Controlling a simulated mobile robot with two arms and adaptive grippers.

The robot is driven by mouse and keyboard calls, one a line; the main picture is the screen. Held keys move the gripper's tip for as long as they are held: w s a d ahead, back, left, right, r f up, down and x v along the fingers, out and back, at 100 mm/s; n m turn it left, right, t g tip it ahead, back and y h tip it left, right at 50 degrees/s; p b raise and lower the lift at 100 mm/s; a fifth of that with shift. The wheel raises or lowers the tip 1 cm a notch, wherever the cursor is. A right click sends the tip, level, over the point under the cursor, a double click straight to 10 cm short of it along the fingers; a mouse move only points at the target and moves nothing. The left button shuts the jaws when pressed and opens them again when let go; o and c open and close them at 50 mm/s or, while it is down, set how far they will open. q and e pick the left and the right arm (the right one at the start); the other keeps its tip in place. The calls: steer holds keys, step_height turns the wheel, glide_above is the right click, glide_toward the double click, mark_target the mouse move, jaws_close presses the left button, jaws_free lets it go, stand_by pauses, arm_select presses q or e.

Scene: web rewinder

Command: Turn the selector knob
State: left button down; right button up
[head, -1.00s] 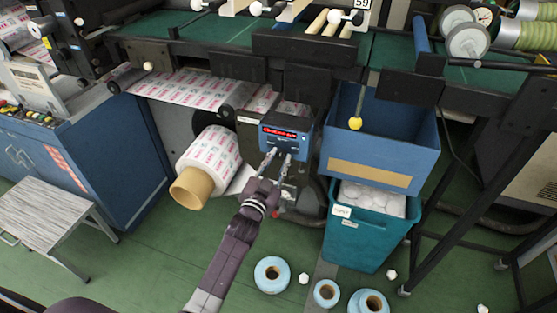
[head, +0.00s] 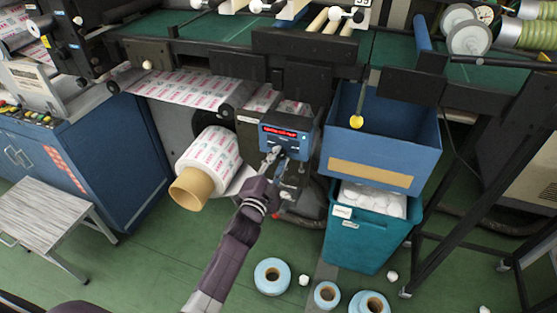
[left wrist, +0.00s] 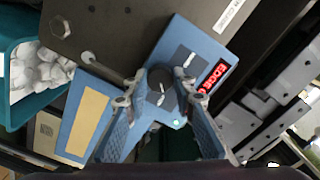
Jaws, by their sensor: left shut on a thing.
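The selector knob (left wrist: 160,76) is a round black dial with a white pointer mark on the blue control box (left wrist: 197,55). The box also shows in the head view (head: 304,142), with a lit red display, hanging under the machine. My left gripper (head: 279,156) is at the box's front, its wrist rolled. In the left wrist view, the fingers of my left gripper (left wrist: 159,91) stand on either side of the knob, shut on it. In the head view the gripper covers the knob. My right gripper is in neither view.
A paper roll (head: 213,152) on a tan core hangs left of the box. A blue bin (head: 388,137) above a teal bin (head: 362,240) stands close on the right. Blue-white rolls (head: 272,275) lie on the green floor below. A wooden-topped stool (head: 40,207) stands at left.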

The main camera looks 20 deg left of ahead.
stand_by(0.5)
arm_select(q)
steer(key=c, duration=1.6)
jaws_free()
steer(key=s, duration=1.2)
steer(key=shift+a, duration=0.2)
